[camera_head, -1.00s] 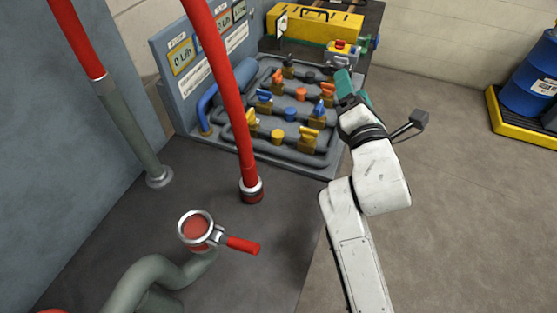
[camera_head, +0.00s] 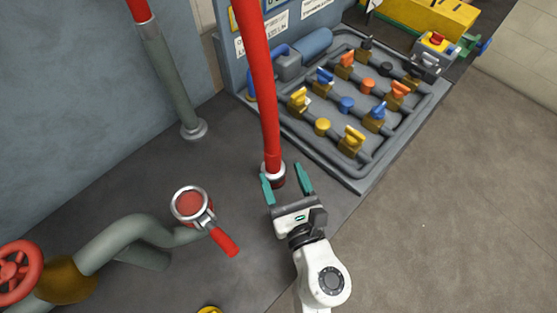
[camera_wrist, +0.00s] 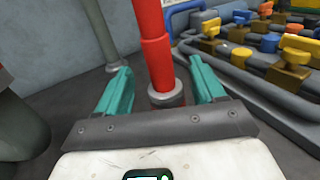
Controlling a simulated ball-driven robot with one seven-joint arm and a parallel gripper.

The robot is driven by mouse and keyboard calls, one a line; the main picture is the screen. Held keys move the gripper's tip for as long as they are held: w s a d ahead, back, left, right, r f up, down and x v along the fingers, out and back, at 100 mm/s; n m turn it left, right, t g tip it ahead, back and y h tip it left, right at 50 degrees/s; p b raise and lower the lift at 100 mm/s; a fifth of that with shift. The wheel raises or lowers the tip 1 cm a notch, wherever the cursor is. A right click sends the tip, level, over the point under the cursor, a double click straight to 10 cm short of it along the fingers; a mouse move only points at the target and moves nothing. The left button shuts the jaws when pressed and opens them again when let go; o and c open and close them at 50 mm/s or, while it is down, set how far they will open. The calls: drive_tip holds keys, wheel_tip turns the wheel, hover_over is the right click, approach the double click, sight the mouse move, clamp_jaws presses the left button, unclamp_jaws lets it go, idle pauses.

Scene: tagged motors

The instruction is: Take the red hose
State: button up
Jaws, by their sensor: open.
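The red hose (camera_head: 262,90) hangs down from above in the head view, with a metal coupling (camera_head: 273,172) at its lower end. In the wrist view the hose (camera_wrist: 153,45) comes down ahead of the fingers, and its metal end (camera_wrist: 167,95) shows between them. My gripper (camera_head: 286,180) is open with teal fingers, one to each side of the hose's end in the picture. It is not closed on the hose. I cannot tell whether the hose end is fully between the fingers or just beyond them.
A grey pipe with a red-faced coupling and red lever (camera_head: 192,205) stands left of my gripper. A red valve wheel (camera_head: 15,270) is at the lower left. A panel of pipes with colored valves (camera_head: 440,90) lies to the upper right. Floor at right is clear.

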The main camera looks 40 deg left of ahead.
sight(270, 148)
drive_tip(key=x, duration=0.3)
drive_tip(key=shift+x, duration=2.65)
drive_tip(key=shift+s+r, duration=0.1)
drive_tip(key=shift+c, duration=0.2)
clamp_jaws()
drive_tip(key=shift+r, duration=0.15)
